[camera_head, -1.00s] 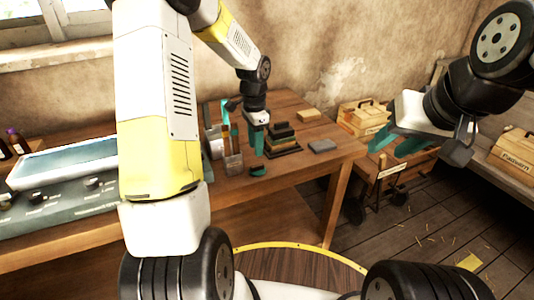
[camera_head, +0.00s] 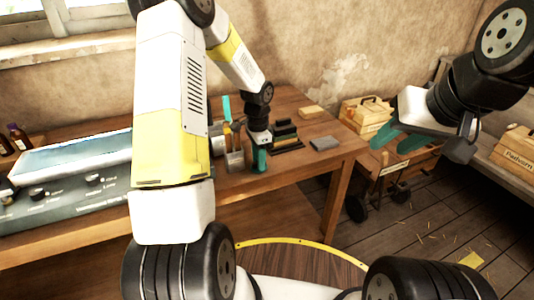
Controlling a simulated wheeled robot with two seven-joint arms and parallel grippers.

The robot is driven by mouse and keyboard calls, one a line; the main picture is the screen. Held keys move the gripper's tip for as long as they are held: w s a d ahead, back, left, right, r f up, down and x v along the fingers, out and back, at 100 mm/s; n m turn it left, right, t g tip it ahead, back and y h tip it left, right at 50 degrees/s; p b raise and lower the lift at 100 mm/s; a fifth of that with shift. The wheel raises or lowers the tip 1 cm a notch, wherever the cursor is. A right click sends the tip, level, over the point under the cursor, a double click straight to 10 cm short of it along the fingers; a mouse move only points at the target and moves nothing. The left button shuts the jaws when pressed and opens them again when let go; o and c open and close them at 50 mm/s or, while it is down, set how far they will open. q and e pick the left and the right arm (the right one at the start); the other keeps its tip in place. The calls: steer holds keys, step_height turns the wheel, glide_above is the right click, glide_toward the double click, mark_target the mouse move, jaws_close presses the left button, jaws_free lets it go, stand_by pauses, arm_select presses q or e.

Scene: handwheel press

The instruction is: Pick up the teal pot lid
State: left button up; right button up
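My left gripper (camera_head: 260,159) is low over the front part of the wooden table, pointing down. Its teal fingers overlap in this view, so its opening does not show. I cannot make out the teal pot lid separately now; the small dark teal piece seen earlier near the table's front edge is hidden or merged with the fingers. I cannot tell whether the fingers touch it. My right gripper (camera_head: 398,141) is at the right, in the air, with its teal fingers apart and nothing between them.
The wooden table (camera_head: 300,175) carries a dark stepped stack (camera_head: 287,140) just right of my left gripper, a grey block (camera_head: 324,144), a tan block (camera_head: 312,111) and a tool holder (camera_head: 234,161) on the left. A wooden crate (camera_head: 366,119) stands beyond the table's right end.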

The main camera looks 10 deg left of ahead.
arm_select(q)
jaws_close()
steer(key=shift+r, duration=0.1)
